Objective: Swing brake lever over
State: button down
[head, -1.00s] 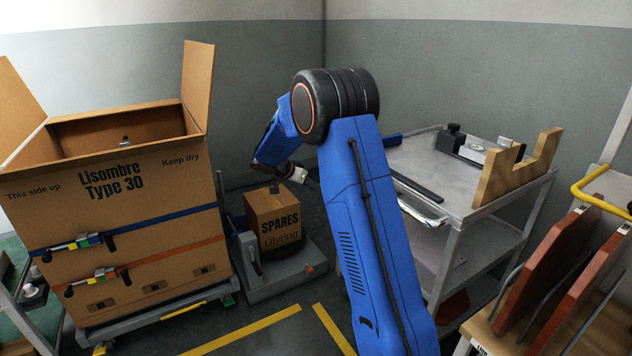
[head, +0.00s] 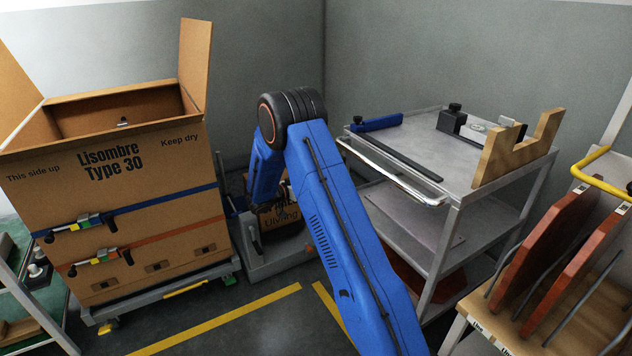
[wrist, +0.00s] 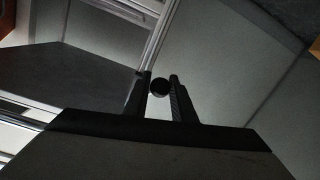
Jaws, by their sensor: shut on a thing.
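In the wrist view my gripper (wrist: 160,80) is shut on a dark round knob (wrist: 159,88), seen end-on between the two fingers. The knob looks like the end of the brake lever; its shaft is hidden. In the head view my forearm reaches down at the left of the SPARES carton (head: 283,222), and the gripper is mostly hidden there. A grey upright piece (head: 249,238), which may be the lever's lower part, stands at the left of the low grey base (head: 283,264) under the carton.
A large open carton (head: 140,215) on a wheeled frame stands close on the left. A metal trolley (head: 400,185) with a wooden cradle (head: 515,150) is at the right. Red boards (head: 545,240) stand in a rack at far right. Yellow floor lines (head: 230,318) cross the front.

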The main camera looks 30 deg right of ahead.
jog(key=shift+d+f, duration=0.2)
jog(key=shift+f, duration=0.1)
jog(key=c, duration=1.5)
grip_release()
jog(key=a, duration=0.5)
jog(key=s+a+r, duration=0.1)
jog(key=a, duration=1.1)
jog(key=shift+s+a+r, duration=0.15)
jog(key=shift+s+r, duration=0.05)
jog(key=shift+s, duration=0.1)
